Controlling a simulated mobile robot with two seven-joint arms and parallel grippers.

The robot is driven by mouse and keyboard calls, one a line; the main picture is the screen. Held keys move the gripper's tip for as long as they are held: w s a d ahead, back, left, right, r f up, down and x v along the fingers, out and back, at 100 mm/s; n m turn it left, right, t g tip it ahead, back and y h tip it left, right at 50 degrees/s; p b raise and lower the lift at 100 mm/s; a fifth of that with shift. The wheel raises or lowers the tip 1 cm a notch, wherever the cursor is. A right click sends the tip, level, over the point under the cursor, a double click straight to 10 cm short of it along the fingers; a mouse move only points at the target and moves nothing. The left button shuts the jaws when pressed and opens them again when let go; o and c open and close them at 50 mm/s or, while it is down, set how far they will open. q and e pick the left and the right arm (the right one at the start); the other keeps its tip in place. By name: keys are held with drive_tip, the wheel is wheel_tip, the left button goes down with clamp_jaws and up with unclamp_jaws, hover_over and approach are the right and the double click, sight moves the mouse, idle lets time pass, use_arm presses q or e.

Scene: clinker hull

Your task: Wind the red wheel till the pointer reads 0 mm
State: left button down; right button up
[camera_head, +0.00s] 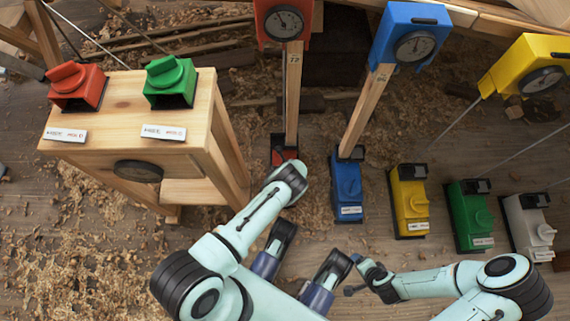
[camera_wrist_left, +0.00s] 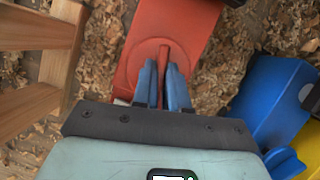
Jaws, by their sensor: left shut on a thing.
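A red box with a round red wheel (camera_wrist_left: 163,52) fills the upper middle of the left wrist view. The wheel has a raised grip bar. My left gripper (camera_wrist_left: 164,88) is shut on that bar, one blue finger on each side. In the head view my left wrist hides most of this red unit (camera_head: 284,150) and the gripper. A post runs from it to a red gauge box (camera_head: 270,35) with a dark dial (camera_head: 284,23); its pointer is too small to read. My right gripper (camera_head: 352,274) is open and empty, right of centre.
Blue (camera_head: 346,188), yellow (camera_head: 409,202), green (camera_head: 468,218) and white (camera_head: 528,225) wheel units stand in a row to the right. A wooden stand (camera_head: 110,120) at left carries another red unit (camera_head: 76,84) and a green one (camera_head: 169,82). Shavings cover the floor.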

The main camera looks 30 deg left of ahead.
use_arm(q)
drive_tip(key=shift+s+f+m+h, duration=0.15)
drive_tip(key=shift+m+h, duration=0.15)
drive_tip(key=shift+m, duration=0.7)
drive_tip(key=m+t+h, duration=0.1)
drive_tip(key=m, duration=0.2)
drive_tip(key=shift+a+m, duration=0.15)
drive_tip(key=shift+m, duration=0.15)
drive_tip(key=shift+m+h, duration=0.8)
drive_tip(key=shift+m, duration=1)
drive_tip(key=c, duration=1.2)
unclamp_jaws()
drive_tip(key=shift+o, duration=0.2)
drive_tip(key=shift+a+r, duration=0.1)
drive_tip(key=shift+r, duration=0.1)
